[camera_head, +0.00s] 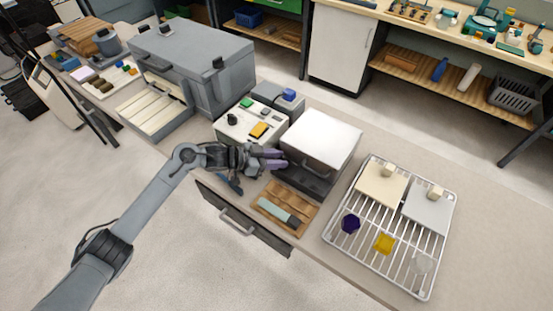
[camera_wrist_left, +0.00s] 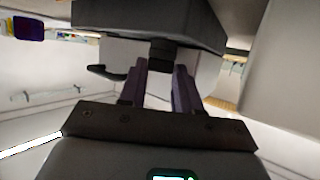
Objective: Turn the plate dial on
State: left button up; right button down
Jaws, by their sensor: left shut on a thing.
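The plate (camera_head: 322,135) has a white top on a dark base and stands near the front of the bench, right of centre in the head view. My left gripper (camera_head: 284,160) reaches its front left side, with purple fingers pointing at the base. In the left wrist view the fingers (camera_wrist_left: 163,72) close around a small black dial (camera_wrist_left: 161,52) next to the dark base (camera_wrist_left: 150,20). The dial is hidden by the gripper in the head view, and its turn angle cannot be told. My right gripper is not in view.
A wooden tray (camera_head: 268,208) holding a grey-green bar (camera_head: 279,211) lies just in front of my left gripper. A wire rack (camera_head: 340,222) with plates and small coloured pieces is to the right. A control box (camera_head: 237,133) and a large grey oven (camera_head: 215,62) stand behind, left.

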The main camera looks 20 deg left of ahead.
pick_arm(q)
jog(key=o, duration=0.9)
jog(key=shift+o, duration=0.7)
